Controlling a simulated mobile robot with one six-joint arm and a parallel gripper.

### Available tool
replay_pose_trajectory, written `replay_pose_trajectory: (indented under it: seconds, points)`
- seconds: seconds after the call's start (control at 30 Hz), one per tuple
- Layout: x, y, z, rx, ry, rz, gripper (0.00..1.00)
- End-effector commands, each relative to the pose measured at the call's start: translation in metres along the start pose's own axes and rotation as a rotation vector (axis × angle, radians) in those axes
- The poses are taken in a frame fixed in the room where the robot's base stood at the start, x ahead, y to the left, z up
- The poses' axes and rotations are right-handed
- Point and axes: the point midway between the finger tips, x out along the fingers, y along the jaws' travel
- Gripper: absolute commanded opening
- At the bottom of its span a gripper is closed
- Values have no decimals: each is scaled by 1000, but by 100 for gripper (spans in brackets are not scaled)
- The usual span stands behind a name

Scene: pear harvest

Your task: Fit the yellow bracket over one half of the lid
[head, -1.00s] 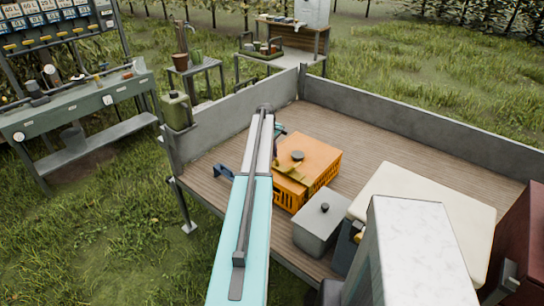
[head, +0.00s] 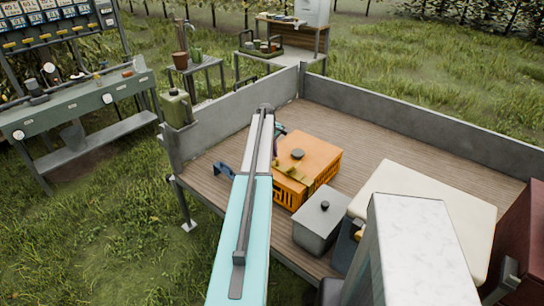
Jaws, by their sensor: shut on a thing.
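The orange crate (head: 292,192) stands on the trailer deck, with an orange lid (head: 316,153) on top and a dark round knob (head: 297,154) in the lid's middle. The olive-yellow bracket (head: 320,176) is at the lid's near side, in front of the knob. I cannot tell whether it touches the lid. My gripper (head: 277,147) is mostly hidden by my arm, with only a small part showing at the crate's left. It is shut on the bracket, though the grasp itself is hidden.
A grey box with a knobbed lid (head: 322,220) stands close in front of the crate. A cream-topped box (head: 428,205) is to the right. A blue bracket-like part (head: 224,171) lies left of my arm. Low grey walls (head: 425,130) edge the deck; bare planks (head: 365,140) lie behind the crate.

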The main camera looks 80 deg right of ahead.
Motion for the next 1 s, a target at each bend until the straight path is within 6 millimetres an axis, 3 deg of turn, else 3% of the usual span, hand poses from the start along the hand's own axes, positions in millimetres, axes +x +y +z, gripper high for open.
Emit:
replay_pose_trajectory:
  seconds: [0.03,0.07,0.17,0.67,1.0]
  points:
    - [1,0,0,0,-1,-1,0]
    - [1,0,0,0,-1,-1,17]
    - [1,0,0,0,-1,-1,34]
    - [-5,0,0,0,0,-1,34]
    - [-39,-1,0,0,1,0,34]
